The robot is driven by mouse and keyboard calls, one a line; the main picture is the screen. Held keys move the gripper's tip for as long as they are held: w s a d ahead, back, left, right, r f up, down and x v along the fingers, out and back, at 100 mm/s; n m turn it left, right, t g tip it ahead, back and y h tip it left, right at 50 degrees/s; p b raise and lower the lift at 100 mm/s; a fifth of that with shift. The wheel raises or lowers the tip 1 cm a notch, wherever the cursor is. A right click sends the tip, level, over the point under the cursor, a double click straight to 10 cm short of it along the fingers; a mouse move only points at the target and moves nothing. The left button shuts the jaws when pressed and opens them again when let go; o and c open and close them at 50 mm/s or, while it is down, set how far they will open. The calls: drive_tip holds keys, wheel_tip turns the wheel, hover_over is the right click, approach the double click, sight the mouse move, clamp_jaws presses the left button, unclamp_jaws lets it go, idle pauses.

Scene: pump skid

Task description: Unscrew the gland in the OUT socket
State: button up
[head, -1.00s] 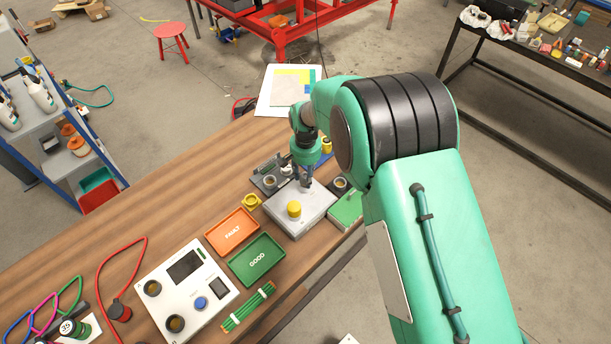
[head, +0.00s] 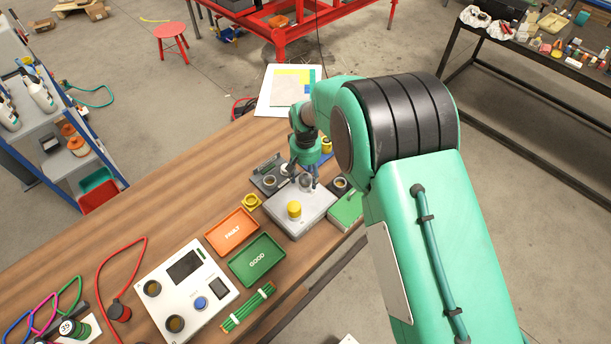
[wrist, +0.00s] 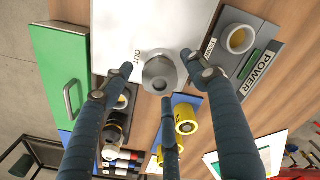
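The grey round gland (wrist: 160,75) sits in the socket beside the printed word OUT on the white box (wrist: 120,30). In the head view the gland (head: 306,180) shows at the back of the white box (head: 295,226), behind a yellow knob (head: 294,209). My gripper (head: 303,182) is above it with its fingers spread. In the wrist view my gripper's three dark fingers (wrist: 159,76) stand apart around the gland, one on each side and one below. I see no clear contact with it. The fingertips' exact height is hard to tell.
A green box with a handle (wrist: 62,75) stands close on one side, and a grey POWER unit (wrist: 240,60) on the other. Yellow spools (wrist: 186,118) lie nearby. Orange FAULT (head: 232,232) and green GOOD (head: 257,260) trays are in front on the bench.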

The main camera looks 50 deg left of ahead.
drive_tip(key=shift+m, duration=0.3)
drive_tip(key=m, duration=0.3)
drive_tip(key=shift+m, duration=0.4)
idle(0.5)
drive_tip(key=shift+m, duration=2.4)
drive_tip(key=shift+c, duration=0.2)
drive_tip(key=c, duration=1.2)
drive_tip(key=shift+o, duration=0.2)
drive_tip(key=shift+n, duration=0.3)
